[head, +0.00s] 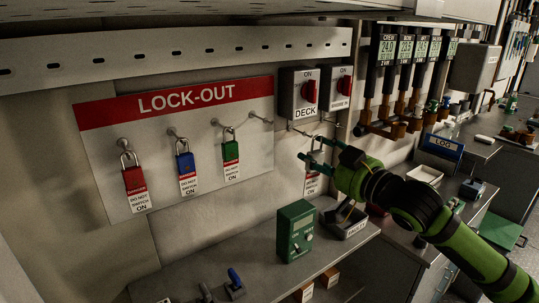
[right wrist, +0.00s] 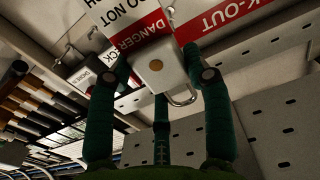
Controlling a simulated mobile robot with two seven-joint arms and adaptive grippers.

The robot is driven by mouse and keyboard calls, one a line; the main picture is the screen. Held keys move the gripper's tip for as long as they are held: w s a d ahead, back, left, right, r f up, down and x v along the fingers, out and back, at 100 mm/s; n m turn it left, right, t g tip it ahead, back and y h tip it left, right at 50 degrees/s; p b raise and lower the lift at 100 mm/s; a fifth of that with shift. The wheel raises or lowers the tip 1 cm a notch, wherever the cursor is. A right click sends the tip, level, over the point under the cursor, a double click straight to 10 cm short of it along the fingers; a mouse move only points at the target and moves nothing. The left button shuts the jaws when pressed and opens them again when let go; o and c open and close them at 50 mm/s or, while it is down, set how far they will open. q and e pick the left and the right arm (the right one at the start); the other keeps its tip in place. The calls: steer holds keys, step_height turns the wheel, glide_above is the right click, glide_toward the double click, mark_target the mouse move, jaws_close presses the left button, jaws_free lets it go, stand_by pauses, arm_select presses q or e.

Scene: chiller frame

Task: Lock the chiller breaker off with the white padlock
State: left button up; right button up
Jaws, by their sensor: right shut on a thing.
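My right gripper (head: 314,157) is shut on the white padlock, in front of the wall below the two breakers. The padlock's white body (right wrist: 160,72), metal shackle (right wrist: 183,97) and red-and-white danger tag show between my fingers (right wrist: 163,80) in the right wrist view. In the head view the tag (head: 313,184) hangs below my fingers, which hide most of the body. The DECK breaker (head: 299,93) and a second breaker (head: 338,88) to its right have red knobs. My left gripper is not in view.
The LOCK-OUT board (head: 190,103) holds a red padlock (head: 134,181), a blue padlock (head: 186,167) and a green padlock (head: 230,153); its rightmost hook (head: 260,119) is empty.

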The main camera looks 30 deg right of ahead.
steer(key=w+p, duration=0.2)
steer(key=w, duration=0.2)
steer(key=w+a+p, duration=0.1)
steer(key=w+p, duration=0.1)
steer(key=w, duration=0.3)
steer(key=w+a+p, duration=0.1)
steer(key=w+p, duration=0.1)
steer(key=w, duration=0.3)
steer(key=shift+r, duration=0.1)
steer(key=w+p, duration=0.1)
steer(key=w+f+p, duration=0.1)
steer(key=w+p, duration=0.1)
steer(key=shift+a, duration=0.2)
steer(key=o, duration=1.3)
steer(key=shift+w+f, duration=0.1)
steer(key=shift+f, duration=0.1)
steer(key=shift+s+d+b, duration=0.2)
steer(key=shift+s+b, duration=0.6)
steer(key=shift+s, duration=0.4)
steer(key=shift+s+d+b, duration=0.15)
steer(key=shift+s+b, duration=0.65)
steer(key=shift+s, duration=0.35)
steer(key=shift+s+d+b, duration=0.2)
steer(key=shift+s+b, duration=0.6)
steer(key=shift+s, duration=0.4)
